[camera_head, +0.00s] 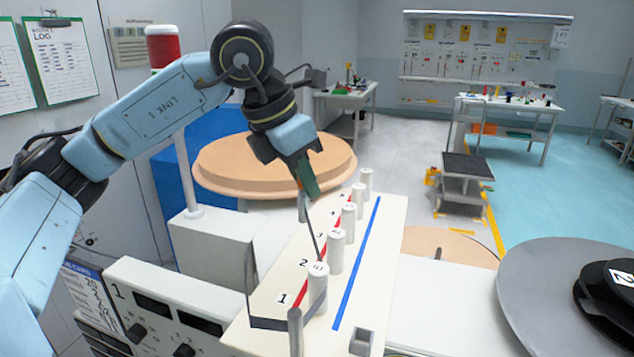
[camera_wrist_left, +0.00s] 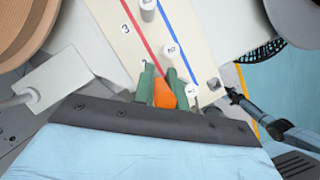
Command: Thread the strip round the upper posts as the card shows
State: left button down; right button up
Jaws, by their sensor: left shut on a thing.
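My left gripper (camera_head: 306,187) is shut above the board, by the row's middle. In the left wrist view its green fingers (camera_wrist_left: 160,88) hold an orange tab (camera_wrist_left: 165,95). A dark strip (camera_head: 312,228) runs from the gripper down to the near posts. Its lower part (camera_head: 268,322) bends round the board's near-left corner, by a short grey post (camera_head: 295,332). White upper posts stand in a row: the nearest (camera_head: 318,285), then others (camera_head: 336,250) going back. Whether the strip touches the nearest post is unclear. The card (camera_head: 88,292) is partly hidden at lower left.
The white board (camera_head: 378,270) carries a red line, a blue line (camera_head: 357,262) and numbers. A small square cup (camera_head: 361,342) is at its near end. A tan disc (camera_head: 225,165) lies behind, a grey disc (camera_head: 530,290) right. What looks like my right arm (camera_wrist_left: 270,127) shows in the wrist view.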

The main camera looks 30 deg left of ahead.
pick_arm(q)
jog(key=w+a+p, duration=0.1)
jog(key=w+p, duration=0.1)
jog(key=w, duration=0.3)
jog(key=w+d+p, duration=0.1)
jog(key=w+d, duration=0.3)
jog(key=d, duration=0.7)
jog(key=d+r+p, duration=0.3)
jog(key=d+p, duration=0.9)
jog(key=d, duration=2.7)
jog(key=shift+d+f, duration=0.1)
jog(key=shift+f, duration=0.05)
jog(key=shift+f+b, duration=1.95)
jog(key=shift+b, duration=0.25)
